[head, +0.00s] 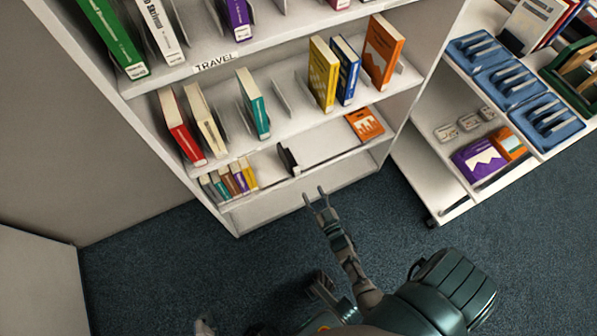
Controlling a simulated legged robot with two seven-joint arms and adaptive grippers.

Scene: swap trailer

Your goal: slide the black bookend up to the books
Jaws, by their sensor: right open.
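The black bookend (288,160) stands upright on the lowest visible stocked shelf (318,146) of the white bookcase, near its front edge. A row of several small books (229,181) stands at the left end of the same shelf. A gap of bare shelf lies between the row and the bookend. My right gripper (315,193) is open and empty. It is in front of the shelf, below and to the right of the bookend in the picture, and apart from it. I cannot make out my left gripper.
An orange book (364,123) lies flat at the shelf's right end. The shelf above holds upright books, including a teal one (253,104), and grey dividers. A white cart (432,165) with blue trays (513,80) stands at the right. Blue carpet is open in front of the bookcase.

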